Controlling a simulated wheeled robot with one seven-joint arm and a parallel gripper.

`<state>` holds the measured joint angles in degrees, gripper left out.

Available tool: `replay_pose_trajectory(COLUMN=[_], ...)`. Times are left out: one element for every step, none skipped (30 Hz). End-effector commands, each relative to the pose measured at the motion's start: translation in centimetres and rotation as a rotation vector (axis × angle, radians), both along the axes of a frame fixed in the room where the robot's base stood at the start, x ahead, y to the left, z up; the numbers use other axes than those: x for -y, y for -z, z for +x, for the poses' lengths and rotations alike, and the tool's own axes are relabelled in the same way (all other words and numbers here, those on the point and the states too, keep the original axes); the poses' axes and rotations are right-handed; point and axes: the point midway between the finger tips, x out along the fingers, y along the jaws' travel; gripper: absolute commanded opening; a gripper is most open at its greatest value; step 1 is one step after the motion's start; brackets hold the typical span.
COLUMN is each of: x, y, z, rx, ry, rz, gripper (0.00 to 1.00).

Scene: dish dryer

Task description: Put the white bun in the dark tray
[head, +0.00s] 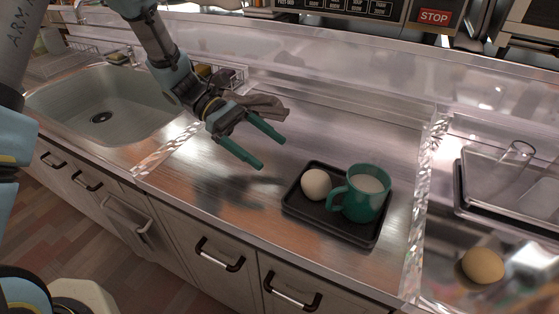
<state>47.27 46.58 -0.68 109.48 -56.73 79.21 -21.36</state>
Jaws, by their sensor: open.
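The white bun (316,184) sits in the dark tray (332,229), at its left side. A green mug (364,198) with pale contents stands upright in the same tray, right of the bun, its handle towards the bun. The tray lies on the metal counter. My gripper (275,153) has two green fingers spread apart with nothing between them. It is above the counter, to the upper left of the tray and apart from the bun.
A tan bun (483,265) lies in the right-hand section, below a metal tray (510,218) with a clear glass (513,160). A grey-brown cloth-like thing (268,104) shows behind my gripper. A sink (103,104) is at left. The counter left of the dark tray is clear.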

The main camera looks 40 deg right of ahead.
Motion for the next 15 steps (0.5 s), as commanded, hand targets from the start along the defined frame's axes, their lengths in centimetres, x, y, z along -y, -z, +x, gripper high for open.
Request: replay_pose_trajectory(x=[-0.1,-0.1,-0.1,-0.2,-0.2,-0.2,-0.2,-0.2,-0.2,-0.2,-0.4,-0.8,-1.3,-2.1,-3.5], y=[-0.1,-0.2,-0.2,-0.3,-0.3,-0.3,-0.3,-0.3,-0.3,-0.3,-0.4,-0.4,-0.4,-0.5,-0.6], z=[0.3,0.4,0.5,0.6,0.6,0.6,0.6,0.6,0.6,0.6,0.8,1.2,1.6,2.2,3.3], rx=[0.000,-0.001,-0.001,-0.001,-0.001,-0.001,-0.001,-0.001,-0.001,0.001,0.007,0.024,0.045,0.074,0.124], ry=[0.000,0.000,0.000,0.000,0.000,0.000,0.000,0.000,0.000,0.000,-0.002,-0.003,-0.004,-0.006,-0.009], rz=[-0.001,0.000,0.000,0.000,0.001,0.001,0.001,0.001,0.001,0.000,0.000,-0.002,-0.003,-0.004,-0.004], gripper=[1.00,1.00,1.00,1.00,1.00,1.00,1.00,1.00,1.00,1.00,1.00,1.00,1.00,1.00,1.00])
